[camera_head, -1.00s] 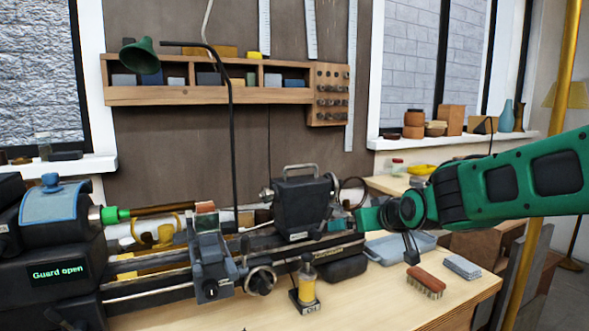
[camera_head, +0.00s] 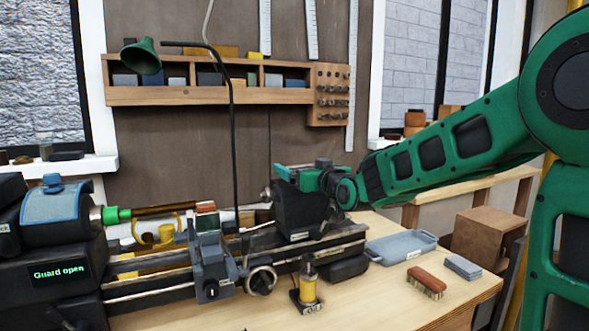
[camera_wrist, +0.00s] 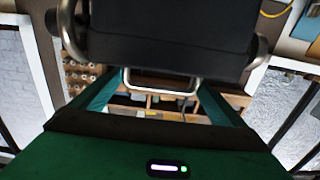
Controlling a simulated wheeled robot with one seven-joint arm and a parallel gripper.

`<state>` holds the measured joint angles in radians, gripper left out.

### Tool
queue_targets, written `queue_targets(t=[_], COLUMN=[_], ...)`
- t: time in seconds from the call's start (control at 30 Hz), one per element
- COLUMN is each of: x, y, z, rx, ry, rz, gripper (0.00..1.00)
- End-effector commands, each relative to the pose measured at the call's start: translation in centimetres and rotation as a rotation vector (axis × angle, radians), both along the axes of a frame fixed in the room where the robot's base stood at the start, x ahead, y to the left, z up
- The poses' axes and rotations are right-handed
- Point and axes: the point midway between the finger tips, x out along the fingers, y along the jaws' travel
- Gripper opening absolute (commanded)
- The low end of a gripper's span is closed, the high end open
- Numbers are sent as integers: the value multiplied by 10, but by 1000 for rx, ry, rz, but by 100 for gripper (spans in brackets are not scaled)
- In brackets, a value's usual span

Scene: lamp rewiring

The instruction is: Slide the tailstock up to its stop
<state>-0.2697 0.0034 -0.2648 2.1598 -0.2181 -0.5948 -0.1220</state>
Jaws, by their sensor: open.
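The tailstock (camera_head: 298,212) is a dark block on the right part of the lathe bed (camera_head: 345,235). A metal bar handle rises from its top. My gripper (camera_head: 285,175) is at the top of the tailstock, with its green fingers at the handle, which it mostly hides in the head view. In the wrist view the fingers (camera_wrist: 160,82) stand apart on either side of the handle (camera_wrist: 150,93), with the dark tailstock body (camera_wrist: 170,40) above. The gripper is open. I cannot pick out the stop.
The carriage (camera_head: 210,260) with its handwheel sits left of the tailstock. The headstock (camera_head: 50,240) at left shows "Guard open". A yellow oiler (camera_head: 307,287), brush (camera_head: 426,281) and blue tray (camera_head: 400,246) are on the bench. A lamp (camera_head: 141,57) hangs above.

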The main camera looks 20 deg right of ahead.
Motion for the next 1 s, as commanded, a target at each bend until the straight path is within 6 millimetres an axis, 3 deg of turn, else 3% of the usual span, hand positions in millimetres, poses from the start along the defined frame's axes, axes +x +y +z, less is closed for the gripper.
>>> queue_targets(t=[0.1,0.3,0.67,0.87,1.0], x=[18,35,39,38,38], y=[3,6,7,6,5], z=[-1,0,0,0,0], rx=[-1,-1,0,-1,-1], ry=[2,1,1,1,1], rz=[-1,-1,-1,-1,-5], gripper=[94,94,94,46,46])
